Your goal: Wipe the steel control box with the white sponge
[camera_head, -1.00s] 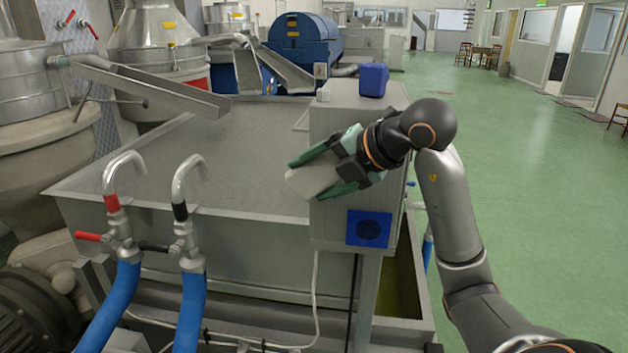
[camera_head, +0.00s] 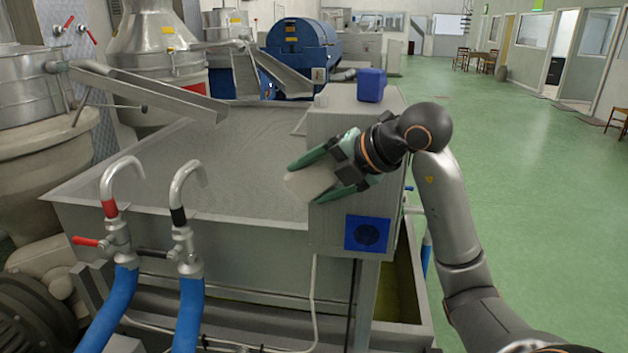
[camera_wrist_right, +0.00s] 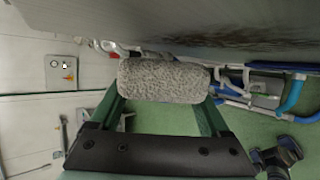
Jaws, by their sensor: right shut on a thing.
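The steel control box (camera_head: 333,228) stands upright at the front right corner of the steel tank. A blue socket panel (camera_head: 367,233) is on its front face. In the right wrist view a grey face, which looks like the box (camera_wrist_right: 215,25), fills the top and bears a dark brown smear (camera_wrist_right: 250,42). My right gripper (camera_head: 306,181) is in front of the box's left front edge, above the socket. Its green fingers are shut on the white sponge (camera_head: 311,182), which looks grey and speckled in the right wrist view (camera_wrist_right: 163,80). I cannot tell whether it touches the box.
Open green floor (camera_head: 510,190) lies to the right.

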